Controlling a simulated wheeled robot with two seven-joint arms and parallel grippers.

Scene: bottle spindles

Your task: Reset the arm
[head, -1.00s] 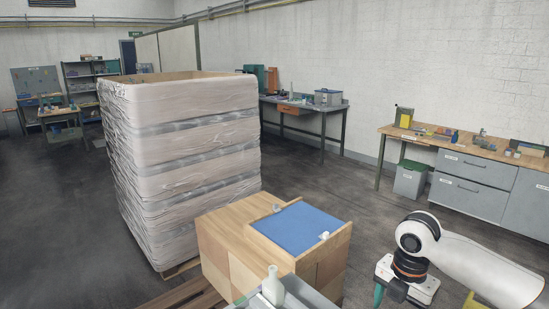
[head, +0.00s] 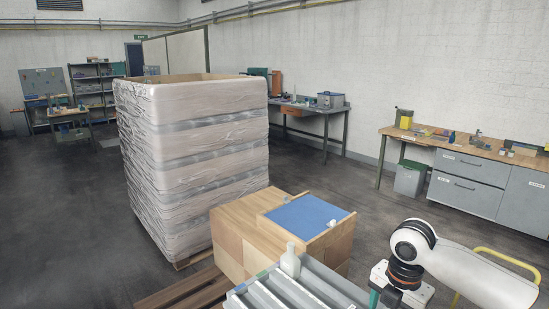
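My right arm (head: 465,272) comes in from the lower right, bent at a white joint with a dark and copper-coloured ring. Its wrist end (head: 402,288) points down near the right side of a grey ribbed rack (head: 318,281). The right gripper's fingers are below the picture edge. My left arm and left gripper are not in the picture. A white bottle (head: 290,262) stands upright at the far edge of the rack, apart from my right arm.
A wooden block stand with a blue top (head: 303,214) is behind the rack. A tall wrapped pallet stack (head: 195,165) stands at left. A wooden pallet (head: 185,292) lies at lower left. A workbench with drawers (head: 470,180) lines the right wall. Open floor lies between.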

